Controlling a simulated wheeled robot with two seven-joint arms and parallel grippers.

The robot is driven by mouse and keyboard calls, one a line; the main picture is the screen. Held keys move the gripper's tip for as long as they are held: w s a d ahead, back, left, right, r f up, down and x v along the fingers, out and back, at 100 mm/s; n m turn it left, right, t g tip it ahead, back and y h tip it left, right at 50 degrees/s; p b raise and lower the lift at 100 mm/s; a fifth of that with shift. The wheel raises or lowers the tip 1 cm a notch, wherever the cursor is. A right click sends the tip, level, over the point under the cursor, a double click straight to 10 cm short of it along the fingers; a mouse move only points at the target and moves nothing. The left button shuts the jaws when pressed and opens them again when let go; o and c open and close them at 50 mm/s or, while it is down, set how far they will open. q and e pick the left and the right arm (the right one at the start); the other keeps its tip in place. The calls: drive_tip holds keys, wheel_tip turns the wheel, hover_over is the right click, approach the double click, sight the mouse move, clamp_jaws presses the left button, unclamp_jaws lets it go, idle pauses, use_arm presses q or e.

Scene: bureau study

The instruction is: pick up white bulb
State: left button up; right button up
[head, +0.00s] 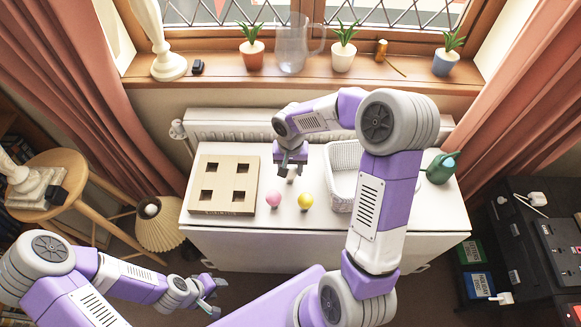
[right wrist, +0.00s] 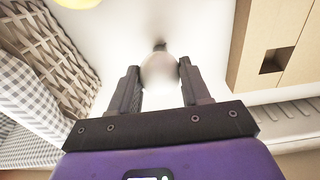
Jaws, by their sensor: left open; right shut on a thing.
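The white bulb (right wrist: 159,72) is between the two fingers of my right gripper (right wrist: 160,88) in the right wrist view, which is shut on it. In the head view, my right gripper (head: 290,165) points down over the white table, and a small part of the bulb (head: 291,178) shows below it. I cannot tell whether the bulb still touches the table. A pink bulb (head: 273,200) and a yellow bulb (head: 305,201) stand on the table in front of it. My left gripper (head: 211,290) is open and empty, low in front of the table's left side.
A wooden block with square holes (head: 229,184) lies left of my right gripper. A white basket (head: 343,172) stands to the right, partly behind my right arm. A green watering can (head: 441,167) is at the table's right end. The table's front strip (head: 240,222) is clear.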

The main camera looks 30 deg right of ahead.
drive_tip(key=shift+r, duration=0.1)
drive_tip(key=shift+r+p, duration=3.75)
drive_tip(key=shift+r, duration=1.15)
